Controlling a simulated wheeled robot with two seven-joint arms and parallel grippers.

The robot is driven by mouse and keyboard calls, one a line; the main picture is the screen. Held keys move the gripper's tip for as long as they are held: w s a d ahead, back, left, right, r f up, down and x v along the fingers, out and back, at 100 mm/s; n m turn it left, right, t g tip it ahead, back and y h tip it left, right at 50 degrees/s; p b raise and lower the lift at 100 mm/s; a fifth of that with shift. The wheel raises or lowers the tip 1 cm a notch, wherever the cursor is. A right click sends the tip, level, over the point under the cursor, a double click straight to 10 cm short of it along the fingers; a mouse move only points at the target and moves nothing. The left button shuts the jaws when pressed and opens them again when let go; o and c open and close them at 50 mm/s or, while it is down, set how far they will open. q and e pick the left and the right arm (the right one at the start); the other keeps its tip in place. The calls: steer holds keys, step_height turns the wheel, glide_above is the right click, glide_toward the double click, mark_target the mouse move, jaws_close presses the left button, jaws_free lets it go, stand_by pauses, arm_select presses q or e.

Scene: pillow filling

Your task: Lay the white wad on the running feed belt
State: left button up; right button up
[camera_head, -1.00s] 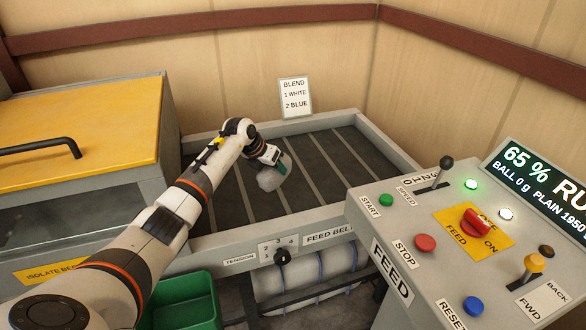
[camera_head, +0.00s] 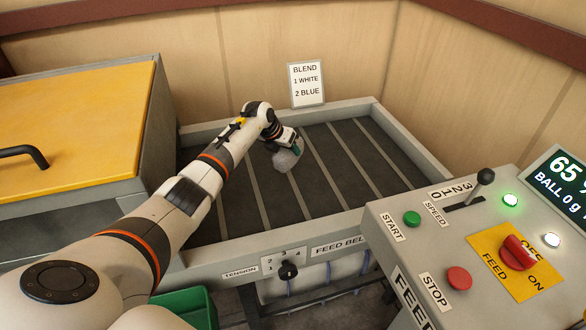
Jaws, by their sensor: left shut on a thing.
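The white wad (camera_head: 287,159) is a pale, slightly see-through clump at the tip of my left gripper (camera_head: 285,146). The gripper is shut on it, over the left-middle part of the feed belt. The feed belt (camera_head: 335,165) is dark with several light slats and a grey frame around it. I cannot tell whether the wad touches the belt surface. My left arm reaches in from the lower left. My right gripper is not in view.
The control panel (camera_head: 386,240) stands at the right, with a lit green lamp (camera_head: 510,200) and a red feed knob (camera_head: 518,252). A yellow-lidded cabinet (camera_head: 80,130) is at the left. A green bin (camera_head: 186,306) sits below the belt's front edge. A blend sign (camera_head: 307,84) stands behind.

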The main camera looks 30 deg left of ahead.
arm_select(q)
step_height(320, 180, down, 5)
steer(key=b, duration=0.3)
steer(key=shift+f, duration=0.15)
step_height(320, 180, down, 3)
steer(key=shift+r+b, duration=0.15)
steer(key=shift+b, duration=0.9)
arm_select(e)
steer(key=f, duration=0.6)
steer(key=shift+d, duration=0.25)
arm_select(q)
steer(key=shift+f+b, duration=0.45)
steer(key=shift+f, duration=0.15)
steer(key=shift+r, duration=0.1)
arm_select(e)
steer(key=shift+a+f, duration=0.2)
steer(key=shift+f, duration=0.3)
arm_select(q)
steer(key=o, duration=1.1)
steer(key=shift+c, duration=0.2)
steer(key=shift+r, duration=0.1)
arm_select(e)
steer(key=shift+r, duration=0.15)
